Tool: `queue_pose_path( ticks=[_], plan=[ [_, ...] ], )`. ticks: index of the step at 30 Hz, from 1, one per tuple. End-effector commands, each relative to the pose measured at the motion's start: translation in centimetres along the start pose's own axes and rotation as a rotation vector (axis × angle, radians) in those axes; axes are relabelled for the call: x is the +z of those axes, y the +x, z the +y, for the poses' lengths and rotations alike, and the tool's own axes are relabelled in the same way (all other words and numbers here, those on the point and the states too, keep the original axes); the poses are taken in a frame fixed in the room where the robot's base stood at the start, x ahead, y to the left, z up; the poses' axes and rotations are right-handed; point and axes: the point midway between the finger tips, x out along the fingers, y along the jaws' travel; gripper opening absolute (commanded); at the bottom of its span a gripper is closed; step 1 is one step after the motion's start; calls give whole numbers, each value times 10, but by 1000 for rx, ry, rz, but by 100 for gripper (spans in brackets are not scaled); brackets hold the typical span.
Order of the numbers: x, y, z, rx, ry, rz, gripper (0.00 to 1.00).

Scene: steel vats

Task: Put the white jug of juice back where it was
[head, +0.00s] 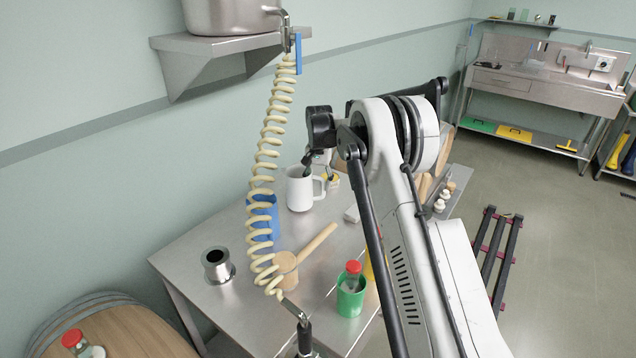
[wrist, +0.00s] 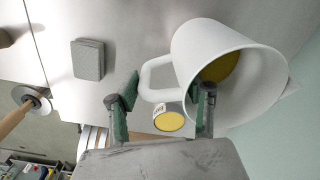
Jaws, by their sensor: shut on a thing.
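The white jug (head: 299,192) is near the wall side of the steel table in the head view, upright or nearly so. In the wrist view the jug (wrist: 186,45) shows its open mouth with yellow juice (wrist: 220,67) inside. My gripper (wrist: 170,88) has one finger on each side of the jug's handle, the right one overlapping the jug's rim. It is shut on the jug. In the head view my gripper (head: 318,165) is small and partly hidden by the arm. I cannot tell whether the jug's base touches the table.
A yellow-topped container (wrist: 168,121) is close beside the jug. A blue container (head: 262,215), a wooden mallet (head: 312,247), a green cup (head: 351,298) and a steel flanged pipe (head: 217,266) stand on the table (head: 190,262). A coiled hose (head: 267,150) hangs left of the jug.

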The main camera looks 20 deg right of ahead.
Motion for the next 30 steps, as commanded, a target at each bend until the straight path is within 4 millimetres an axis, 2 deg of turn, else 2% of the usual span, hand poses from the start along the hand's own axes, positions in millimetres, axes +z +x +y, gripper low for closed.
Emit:
queue_pose_path(
  ticks=[27,28,30],
  plan=[
    [0,12,0,0,0,0,0],
    [0,11,0,0,0,0,46],
    [0,11,0,0,0,0,56]
  ],
)
